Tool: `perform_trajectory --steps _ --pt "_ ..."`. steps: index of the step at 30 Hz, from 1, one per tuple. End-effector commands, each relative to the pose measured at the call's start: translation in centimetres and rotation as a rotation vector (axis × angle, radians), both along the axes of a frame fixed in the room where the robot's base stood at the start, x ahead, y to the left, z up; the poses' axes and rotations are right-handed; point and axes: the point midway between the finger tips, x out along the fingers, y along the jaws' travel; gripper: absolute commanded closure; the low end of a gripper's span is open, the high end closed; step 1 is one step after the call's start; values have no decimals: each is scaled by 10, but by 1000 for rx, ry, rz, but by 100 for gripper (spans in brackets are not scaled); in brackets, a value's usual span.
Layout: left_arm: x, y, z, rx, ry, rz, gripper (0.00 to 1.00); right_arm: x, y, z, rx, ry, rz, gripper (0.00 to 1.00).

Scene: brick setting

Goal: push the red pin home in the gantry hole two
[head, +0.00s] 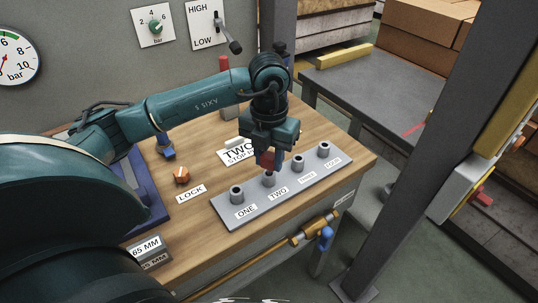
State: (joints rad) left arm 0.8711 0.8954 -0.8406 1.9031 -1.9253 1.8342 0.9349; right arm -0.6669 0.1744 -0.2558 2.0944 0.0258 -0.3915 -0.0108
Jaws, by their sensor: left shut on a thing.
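My left gripper (268,163) reaches in from the left and points down over the grey hole plate (225,211). It is shut on the red pin (266,158), of which a small red part shows between the fingers. The pin is right above the socket labelled TWO (269,180), the second from the left. Whether the pin's lower end is in the socket or just over it, I cannot tell. Sockets ONE (236,194), three (298,162) and four (323,149) stand beside it with open dark tops. My right gripper is not in view.
The plate lies along the front of a wooden bench (215,215). An orange knob (181,175) by a LOCK label and a TWO STOP sign (238,152) are behind it. An orange pipe with a blue valve (325,238) runs along the front. A grey post (400,170) rises at right.

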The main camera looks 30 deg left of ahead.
Motion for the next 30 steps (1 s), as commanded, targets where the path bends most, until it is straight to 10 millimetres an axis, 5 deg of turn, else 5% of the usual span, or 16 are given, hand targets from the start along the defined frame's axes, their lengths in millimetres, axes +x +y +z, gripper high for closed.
perform_trajectory --steps 20,21,30 --pt "0 0 -22 0 0 0 92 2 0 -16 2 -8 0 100" --pt "0 0 -20 0 -1 1 67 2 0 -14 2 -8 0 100" --pt "0 0 -20 0 0 0 44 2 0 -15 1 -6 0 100"
